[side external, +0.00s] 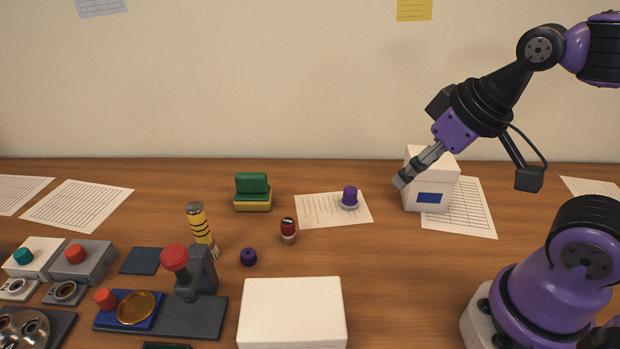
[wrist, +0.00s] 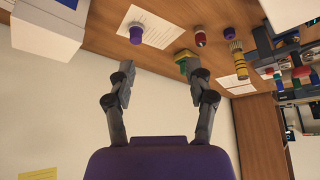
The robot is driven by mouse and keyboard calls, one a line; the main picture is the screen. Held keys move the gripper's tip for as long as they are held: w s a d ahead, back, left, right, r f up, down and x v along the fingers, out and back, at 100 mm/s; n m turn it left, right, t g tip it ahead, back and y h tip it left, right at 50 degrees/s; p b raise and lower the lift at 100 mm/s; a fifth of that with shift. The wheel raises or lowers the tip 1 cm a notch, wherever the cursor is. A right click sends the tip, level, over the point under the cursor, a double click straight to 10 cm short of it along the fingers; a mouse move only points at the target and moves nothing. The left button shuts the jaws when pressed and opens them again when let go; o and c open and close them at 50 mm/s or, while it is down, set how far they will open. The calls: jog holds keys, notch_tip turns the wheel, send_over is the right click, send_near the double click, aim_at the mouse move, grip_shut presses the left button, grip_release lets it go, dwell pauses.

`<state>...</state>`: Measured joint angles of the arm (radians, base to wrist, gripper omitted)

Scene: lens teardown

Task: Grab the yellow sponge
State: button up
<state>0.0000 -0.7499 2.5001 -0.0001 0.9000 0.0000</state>
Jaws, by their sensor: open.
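The yellow sponge (side external: 253,204) sits on the wooden table left of centre, with a green block standing on its top. In the wrist view the sponge (wrist: 183,67) shows only in part, partly hidden behind my right-hand finger. My gripper (side external: 402,181) is open and empty, well to the right of the sponge and above the table. In the side view its fingers point down and left, in front of a white box. The two fingers also show spread apart in the wrist view (wrist: 160,83).
The white box (side external: 416,190) with a blue label stands close to my gripper. A purple knob (side external: 350,195) on paper and a red-topped cylinder (side external: 288,229) stand between gripper and sponge.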

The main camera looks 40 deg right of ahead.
jog(key=n+g+y, duration=0.1)
jog(key=n+y, duration=0.3)
jog(key=n, duration=0.5)
send_over(253, 174)
jog(key=s+d, duration=0.4)
jog(key=s, duration=0.1)
notch_tip(253, 174, down, 4)
jog(key=shift+y, duration=0.3)
jog(key=x, duration=0.6)
jog(key=shift+w+d, duration=0.2)
jog(key=shift+d, duration=0.05)
jog(key=x, duration=0.5)
jog(key=shift+w+a, duration=0.35)
jog(key=shift+w, duration=0.1)
grip_shut()
